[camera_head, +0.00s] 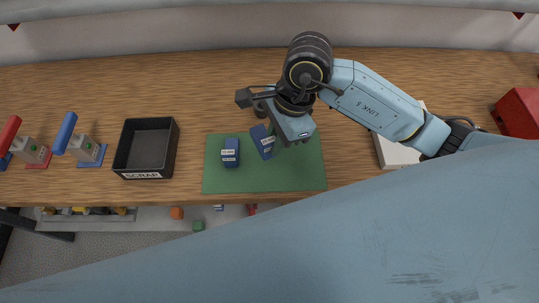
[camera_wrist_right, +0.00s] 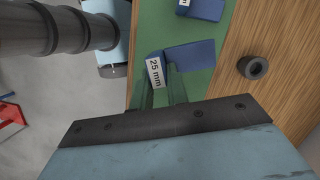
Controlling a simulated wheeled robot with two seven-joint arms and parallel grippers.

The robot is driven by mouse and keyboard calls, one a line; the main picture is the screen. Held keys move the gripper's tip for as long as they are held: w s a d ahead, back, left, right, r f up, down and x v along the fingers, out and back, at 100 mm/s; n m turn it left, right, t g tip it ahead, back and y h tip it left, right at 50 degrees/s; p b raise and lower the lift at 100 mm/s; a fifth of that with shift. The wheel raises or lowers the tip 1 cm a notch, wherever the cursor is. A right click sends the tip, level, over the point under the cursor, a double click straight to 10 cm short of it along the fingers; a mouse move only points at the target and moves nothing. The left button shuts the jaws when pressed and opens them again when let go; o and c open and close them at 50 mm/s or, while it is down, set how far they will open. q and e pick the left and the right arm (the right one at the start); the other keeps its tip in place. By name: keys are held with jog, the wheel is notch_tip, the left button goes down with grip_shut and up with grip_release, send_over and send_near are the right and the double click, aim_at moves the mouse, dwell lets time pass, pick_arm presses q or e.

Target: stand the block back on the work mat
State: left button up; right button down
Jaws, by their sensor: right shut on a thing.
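The green work mat (camera_head: 300,178) lies on the wooden bench. My right gripper (camera_head: 272,139) is over the mat's far part, shut on a dark blue block (camera_head: 262,142). In the right wrist view this block (camera_wrist_right: 190,55) has a white label reading "25 mm" and sits at the green fingertips (camera_wrist_right: 161,85). It is turned relative to a second blue block (camera_head: 230,152), which is on the mat's left part with a white label; I cannot tell whether the held block touches the mat. The second block is partly cut off in the wrist view (camera_wrist_right: 206,9). My left gripper is not in view.
A black SCRAP tray (camera_head: 120,150) stands left of the mat. Farther left are valves with a blue handle (camera_head: 65,132) and a red handle (camera_head: 9,134). A dark ring (camera_wrist_right: 253,67) lies on the wood beyond the mat. A red box (camera_head: 519,113) is at far right.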

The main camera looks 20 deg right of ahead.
notch_tip(320, 180, down, 4)
jog(key=shift+f, duration=0.1)
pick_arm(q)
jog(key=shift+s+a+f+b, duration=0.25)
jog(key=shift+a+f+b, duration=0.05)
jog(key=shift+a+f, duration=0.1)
pick_arm(e)
jog(key=shift+f, duration=1.55)
jog(key=shift+f, duration=0.15)
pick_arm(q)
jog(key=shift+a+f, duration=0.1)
pick_arm(e)
jog(key=c, duration=1.4)
grip_release()
jog(key=shift+o, duration=0.2)
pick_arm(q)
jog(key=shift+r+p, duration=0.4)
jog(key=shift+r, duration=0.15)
pick_arm(e)
jog(key=v, duration=1.2)
jog(key=shift+r, duration=0.2)
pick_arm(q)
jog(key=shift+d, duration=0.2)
pick_arm(e)
jog(key=shift+s+f, duration=0.1)
